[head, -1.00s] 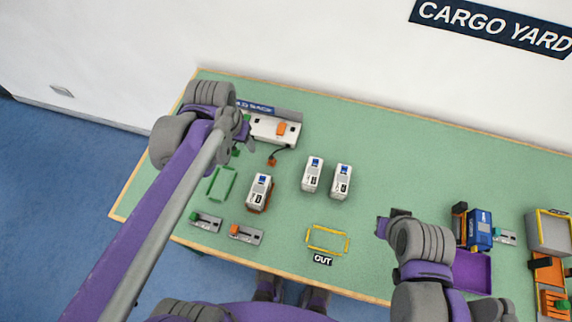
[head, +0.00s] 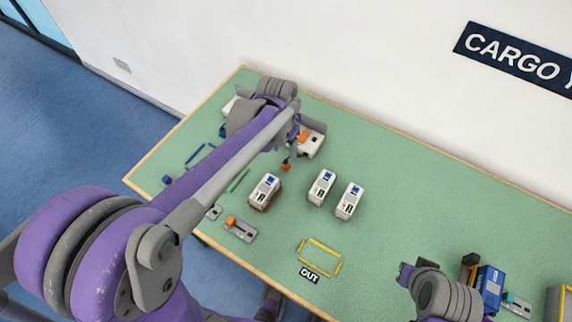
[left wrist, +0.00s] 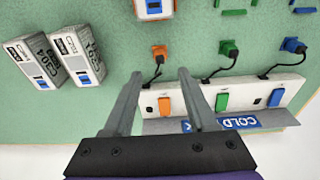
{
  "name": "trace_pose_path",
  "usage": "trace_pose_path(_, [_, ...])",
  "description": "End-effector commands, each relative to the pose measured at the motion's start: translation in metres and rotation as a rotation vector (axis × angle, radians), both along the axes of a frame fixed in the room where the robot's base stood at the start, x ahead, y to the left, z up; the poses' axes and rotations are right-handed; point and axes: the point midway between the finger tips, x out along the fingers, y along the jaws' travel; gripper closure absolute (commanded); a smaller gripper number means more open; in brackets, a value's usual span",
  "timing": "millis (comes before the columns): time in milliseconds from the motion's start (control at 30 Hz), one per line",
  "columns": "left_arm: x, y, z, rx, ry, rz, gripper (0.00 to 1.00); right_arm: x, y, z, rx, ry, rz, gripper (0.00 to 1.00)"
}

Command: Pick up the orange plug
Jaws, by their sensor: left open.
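The orange plug (left wrist: 159,51) lies on the green table on a short black cable from the white cold rack (left wrist: 290,88). In the head view the plug (head: 286,164) sits just in front of the rack, beside my left gripper. My left gripper (left wrist: 159,73) is open, its two fingers apart and pointing toward the plug. The plug appears just beyond and between the fingertips, not gripped. A green plug (left wrist: 229,48) and a blue plug (left wrist: 293,45) lie to the right in the wrist view. My right gripper (head: 404,273) is at the lower right, partly seen; its jaws are unclear.
White containers (head: 322,187) stand on the table, one (head: 265,191) near the orange plug. An orange-handled switch (head: 240,229) and a yellow OUT frame (head: 319,257) lie near the front edge. A blue block (head: 488,287) stands at right. The middle right is clear.

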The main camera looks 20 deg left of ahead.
Motion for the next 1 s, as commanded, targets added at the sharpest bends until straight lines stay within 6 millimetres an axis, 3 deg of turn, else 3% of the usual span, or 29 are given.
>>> trace_pose_path(167, [0.001, 0.0, -0.014, 0.0, 0.0, 0.0, 0.43, 0.0, 0.0, -0.002, 0.0, 0.001, 0.0, 1.0])
trace_pose_path(433, [0.005, 0.001, -0.052, 0.0, 0.0, 0.0, 0.43, -0.001, 0.0, -0.006, 0.0, 0.002, 0.0, 1.0])
trace_pose_path(733, [0.005, 0.0, -0.059, 0.0, -0.001, 0.0, 0.43, -0.001, 0.0, -0.007, 0.0, 0.002, 0.0, 1.0])
trace_pose_path(767, [0.005, 0.0, -0.059, 0.0, -0.001, 0.0, 0.44, -0.001, 0.0, -0.007, 0.0, 0.002, 0.0, 1.0])
trace_pose_path(1000, [0.005, 0.0, -0.058, 0.0, -0.001, 0.0, 0.88, -0.001, 0.0, -0.007, 0.0, 0.002, 0.0, 1.0])
